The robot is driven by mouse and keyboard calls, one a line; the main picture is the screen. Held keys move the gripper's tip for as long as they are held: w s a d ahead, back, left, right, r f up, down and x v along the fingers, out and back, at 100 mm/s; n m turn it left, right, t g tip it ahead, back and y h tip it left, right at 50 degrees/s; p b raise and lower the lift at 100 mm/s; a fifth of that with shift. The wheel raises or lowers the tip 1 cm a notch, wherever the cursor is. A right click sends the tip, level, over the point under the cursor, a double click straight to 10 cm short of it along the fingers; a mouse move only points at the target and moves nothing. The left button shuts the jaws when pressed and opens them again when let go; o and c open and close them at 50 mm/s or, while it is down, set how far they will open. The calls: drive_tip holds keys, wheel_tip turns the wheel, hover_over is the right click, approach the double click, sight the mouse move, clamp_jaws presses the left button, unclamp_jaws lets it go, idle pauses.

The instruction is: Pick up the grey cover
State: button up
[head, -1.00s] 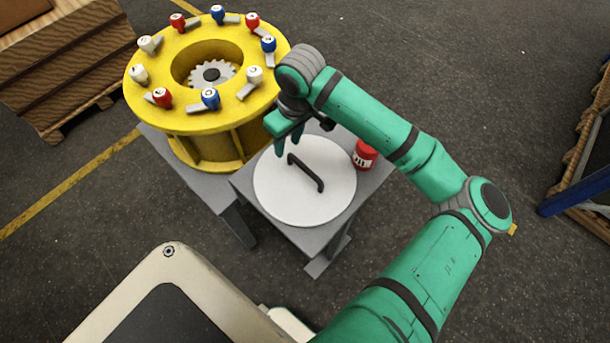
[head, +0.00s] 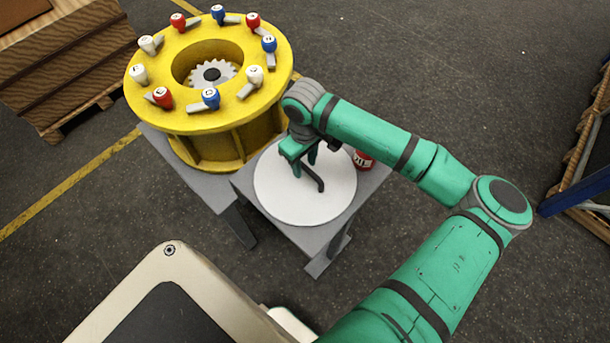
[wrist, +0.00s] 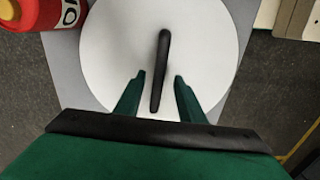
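The grey cover (head: 285,203) is a pale round disc lying flat on the small grey table, with a dark bar handle (head: 318,183) across its middle. In the wrist view the cover (wrist: 110,55) fills the middle and its handle (wrist: 161,70) points up the picture. My gripper (head: 305,165) is above the cover at the far end of the handle. In the wrist view its two green fingers (wrist: 154,82) are apart, one on each side of the handle's near end, with gaps on both sides. The gripper is open and holds nothing.
A red can (head: 363,160) stands on the table close to the cover's right edge, partly behind my arm. A yellow ring housing (head: 215,120) with coloured knobs stands at the back left. Wooden pallets (head: 70,65) are at far left. Open floor lies beyond.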

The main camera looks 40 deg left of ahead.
wheel_tip(320, 180, down, 2)
drive_tip(key=shift+d+f, duration=0.1)
drive_tip(key=shift+f, duration=0.1)
drive_tip(key=shift+w+d+f, duration=0.1)
drive_tip(key=shift+w+f, duration=0.1)
drive_tip(key=shift+f, duration=0.05)
idle(0.4)
drive_tip(key=shift+s+a, duration=0.15)
drive_tip(key=shift+a, duration=0.05)
clamp_jaws()
drive_tip(key=shift+d, duration=0.1)
drive_tip(key=shift+w+d, duration=0.1)
drive_tip(key=shift+w, duration=0.1)
idle(0.7)
drive_tip(key=shift+r, duration=0.1)
